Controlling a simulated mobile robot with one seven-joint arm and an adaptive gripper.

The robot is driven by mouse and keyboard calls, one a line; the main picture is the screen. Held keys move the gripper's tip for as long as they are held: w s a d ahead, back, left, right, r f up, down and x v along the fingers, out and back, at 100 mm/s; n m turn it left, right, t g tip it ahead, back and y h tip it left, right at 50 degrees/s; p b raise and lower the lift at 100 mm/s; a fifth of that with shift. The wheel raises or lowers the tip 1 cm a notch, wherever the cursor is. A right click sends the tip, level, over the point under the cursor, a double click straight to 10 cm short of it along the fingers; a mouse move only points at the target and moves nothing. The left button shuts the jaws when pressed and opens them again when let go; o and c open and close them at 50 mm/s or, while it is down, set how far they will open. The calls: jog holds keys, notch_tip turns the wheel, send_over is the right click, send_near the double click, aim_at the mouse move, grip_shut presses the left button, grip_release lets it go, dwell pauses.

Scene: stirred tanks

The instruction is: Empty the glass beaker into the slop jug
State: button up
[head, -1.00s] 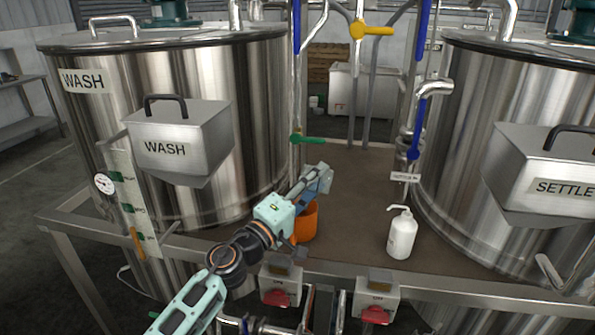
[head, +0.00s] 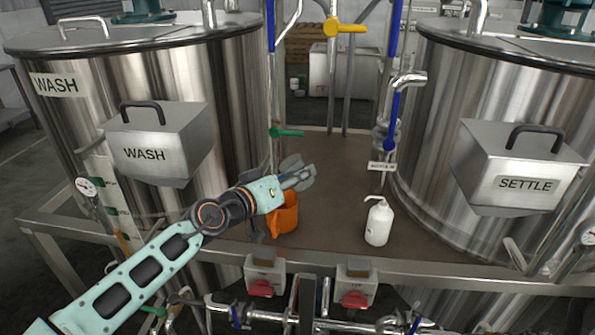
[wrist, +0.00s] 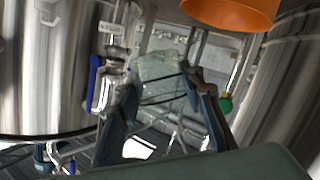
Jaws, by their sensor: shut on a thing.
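My gripper (head: 302,177) is shut on the glass beaker (wrist: 162,78), which shows clear and pale between the two fingers in the wrist view. In the head view the beaker is small and hard to make out beside the fingers. The gripper is rolled over, above the orange slop jug (head: 286,216). The jug stands on the brown deck between the tanks, its upper part close to my wrist. Its orange side also shows at the top edge of the wrist view (wrist: 235,10). Whether liquid is in the beaker or the jug cannot be seen.
A white wash bottle (head: 378,224) stands on the deck (head: 335,185) to the right of the jug. The WASH tank (head: 225,90) is at left and the SETTLE tank (head: 440,140) at right. Pipes with blue-handled valves rise behind. Two switch boxes line the deck's front edge.

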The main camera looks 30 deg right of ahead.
jog(key=m+y, duration=0.1)
jog(key=m+y+p, duration=0.1)
jog(key=a+r+m, duration=0.1)
jog(key=m, duration=0.1)
jog(key=shift+w+t+y+p, duration=0.35)
jog(key=shift+w+t+y, duration=0.05)
jog(key=shift+a, duration=0.1)
dwell(0.4)
